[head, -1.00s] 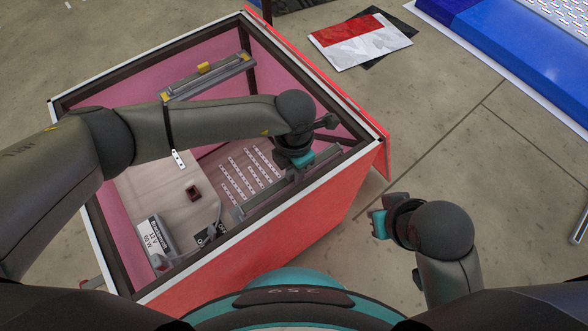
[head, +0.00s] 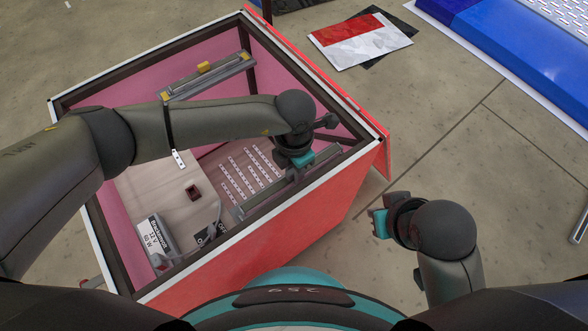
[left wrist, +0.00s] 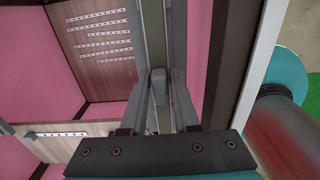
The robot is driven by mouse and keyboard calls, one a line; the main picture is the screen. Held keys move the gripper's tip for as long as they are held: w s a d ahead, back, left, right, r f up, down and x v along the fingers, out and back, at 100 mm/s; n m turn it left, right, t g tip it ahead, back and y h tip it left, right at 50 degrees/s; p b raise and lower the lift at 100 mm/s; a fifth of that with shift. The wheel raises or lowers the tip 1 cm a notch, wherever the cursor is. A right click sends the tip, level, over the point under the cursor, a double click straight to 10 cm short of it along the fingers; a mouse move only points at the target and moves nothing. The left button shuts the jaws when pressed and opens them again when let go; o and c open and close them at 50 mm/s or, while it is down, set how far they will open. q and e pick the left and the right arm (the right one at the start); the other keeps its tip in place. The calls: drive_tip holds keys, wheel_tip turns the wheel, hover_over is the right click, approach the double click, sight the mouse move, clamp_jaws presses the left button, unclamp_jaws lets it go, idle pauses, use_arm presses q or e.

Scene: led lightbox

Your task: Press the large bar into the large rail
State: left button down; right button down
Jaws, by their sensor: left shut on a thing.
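A long grey bar (head: 264,199) lies along the inside of the lightbox's near right wall, at the long rail there. In the left wrist view the bar (left wrist: 153,28) runs away from me between the grey sides of the rail (left wrist: 178,30). My left gripper (head: 303,164) reaches down inside the box. In the left wrist view its two fingers (left wrist: 161,88) are shut on a grey block on the bar. How deep the bar sits in the rail cannot be told. My right gripper (head: 379,222) hangs outside the box, and its jaw opening is unclear.
The red-sided box (head: 290,243) has a dark and white rim. A red and white sheet (head: 360,42) lies on the floor beyond.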

use_arm(q)
drive_tip(key=shift+f+b, duration=1.2)
drive_tip(key=shift+f, duration=0.25)
drive_tip(key=c, duration=0.6)
unclamp_jaws()
drive_tip(key=shift+r, duration=0.1)
wheel_tip(320, 180, up, 8)
drive_tip(key=p, duration=0.7)
